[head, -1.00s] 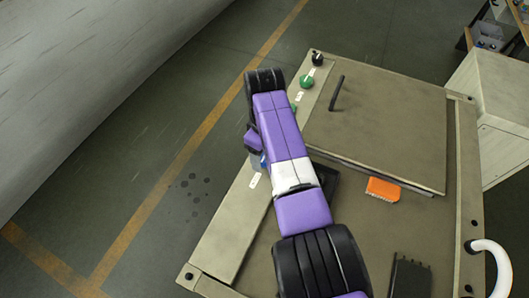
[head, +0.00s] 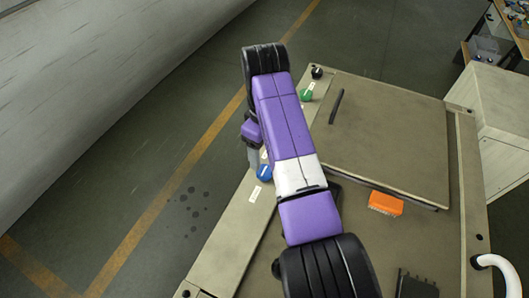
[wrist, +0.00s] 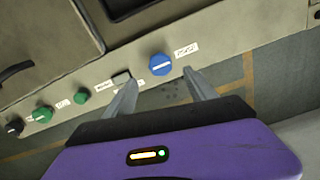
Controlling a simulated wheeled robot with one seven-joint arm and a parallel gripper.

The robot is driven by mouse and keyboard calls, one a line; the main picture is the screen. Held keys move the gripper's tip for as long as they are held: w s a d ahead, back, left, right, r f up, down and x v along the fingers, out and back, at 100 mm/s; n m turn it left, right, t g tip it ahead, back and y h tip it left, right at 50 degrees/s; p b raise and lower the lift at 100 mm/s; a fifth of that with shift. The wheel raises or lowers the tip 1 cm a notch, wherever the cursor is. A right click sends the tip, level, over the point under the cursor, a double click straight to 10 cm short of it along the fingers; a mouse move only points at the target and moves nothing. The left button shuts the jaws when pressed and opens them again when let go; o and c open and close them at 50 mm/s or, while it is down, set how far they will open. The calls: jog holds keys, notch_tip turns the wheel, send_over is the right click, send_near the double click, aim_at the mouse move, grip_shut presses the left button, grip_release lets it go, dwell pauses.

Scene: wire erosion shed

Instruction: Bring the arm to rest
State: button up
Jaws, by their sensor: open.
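My arm (head: 285,115), purple with black joints and a white band, stretches over the machine top in the head view. My gripper (wrist: 160,80) is open in the wrist view, its two grey fingers apart with nothing held between them. A blue knob (wrist: 161,64) on the machine's control strip appears just beyond the fingertips; I cannot tell if they touch it. In the head view the blue knob (head: 264,172) is beside the arm. Only a bit of the gripper (head: 252,155) shows there, at the left of the arm; the rest is hidden.
The machine top (head: 400,240) carries a hinged lid (head: 385,130) with a dark handle, an orange brush (head: 386,203) and a black block (head: 416,286). Green knobs (wrist: 42,114) line the control strip. Open floor (head: 180,200) lies left.

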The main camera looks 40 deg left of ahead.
dwell(0.4)
jog(key=w+a+r+m+t+y, duration=0.4)
jog(key=w+a+t+y, duration=0.2)
jog(key=w+a+y, duration=0.15)
jog(key=s+d+f+m+t+y, duration=0.1)
jog(key=s+d+f+m+t, duration=0.15)
jog(key=d, duration=0.55)
jog(key=s+d+f+m+t, duration=0.1)
jog(key=s+d+m+t, duration=0.15)
jog(key=d, duration=0.55)
jog(key=s+d+f+m+t+y, duration=0.1)
jog(key=d+f+m+t, duration=0.15)
jog(key=d, duration=0.55)
jog(key=s+d+r+m+t+h+b, duration=0.1)
jog(key=s+d+r+m+t+h, duration=0.2)
jog(key=s+d, duration=1.05)
jog(key=s+d+r+m+t+h+b, duration=0.1)
jog(key=s+d+r+m+h, duration=0.3)
jog(key=s+d, duration=0.9)
jog(key=s+d+f+g+h, duration=0.2)
jog(key=s+d+f, duration=0.1)
jog(key=s+d, duration=0.1)
jog(key=shift+s+f+g, duration=0.35)
jog(key=shift+s+f, duration=0.05)
jog(key=shift+s, duration=0.45)
